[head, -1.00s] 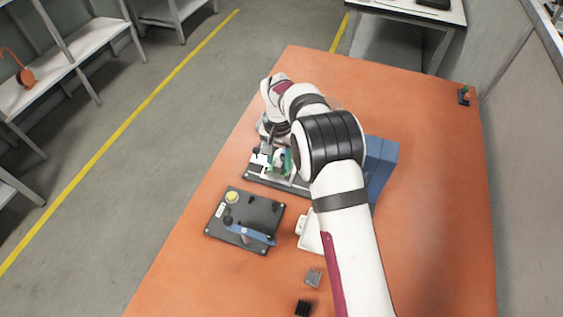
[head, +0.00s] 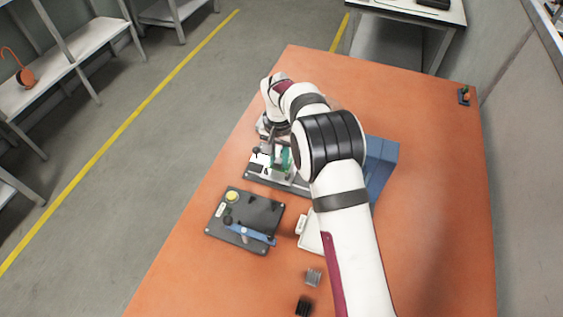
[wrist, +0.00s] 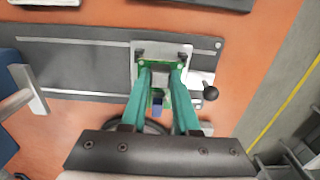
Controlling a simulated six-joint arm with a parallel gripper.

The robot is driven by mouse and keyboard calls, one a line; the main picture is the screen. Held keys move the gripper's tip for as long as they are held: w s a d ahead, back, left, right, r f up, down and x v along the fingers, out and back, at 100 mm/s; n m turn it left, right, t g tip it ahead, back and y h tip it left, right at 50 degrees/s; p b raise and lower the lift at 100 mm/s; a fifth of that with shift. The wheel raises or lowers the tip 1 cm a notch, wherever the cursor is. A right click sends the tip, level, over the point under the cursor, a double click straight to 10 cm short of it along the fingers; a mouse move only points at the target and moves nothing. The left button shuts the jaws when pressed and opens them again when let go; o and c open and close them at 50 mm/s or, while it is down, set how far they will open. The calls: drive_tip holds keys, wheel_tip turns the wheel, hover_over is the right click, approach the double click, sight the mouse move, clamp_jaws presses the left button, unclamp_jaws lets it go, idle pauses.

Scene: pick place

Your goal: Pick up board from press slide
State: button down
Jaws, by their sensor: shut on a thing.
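The green board (wrist: 186,112) lies at the pale slide plate (wrist: 150,50) of the press, partly hidden by my fingers. A grey block shows between the fingertips. My gripper (wrist: 161,72) points down at the slide, its two green fingers shut on the board. In the head view my gripper (head: 283,160) is over the dark press base (head: 262,177), and my arm hides part of the press. I cannot tell whether the board is clear of the slide. A knob (wrist: 210,93) sits right of the slide in the wrist view.
A dark fixture plate (head: 265,212) with a yellow button and blue bar lies in front of the press. The table's right side is mostly clear.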

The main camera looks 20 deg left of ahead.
sight(279, 160)
drive_tip(key=shift+r, duration=2.3)
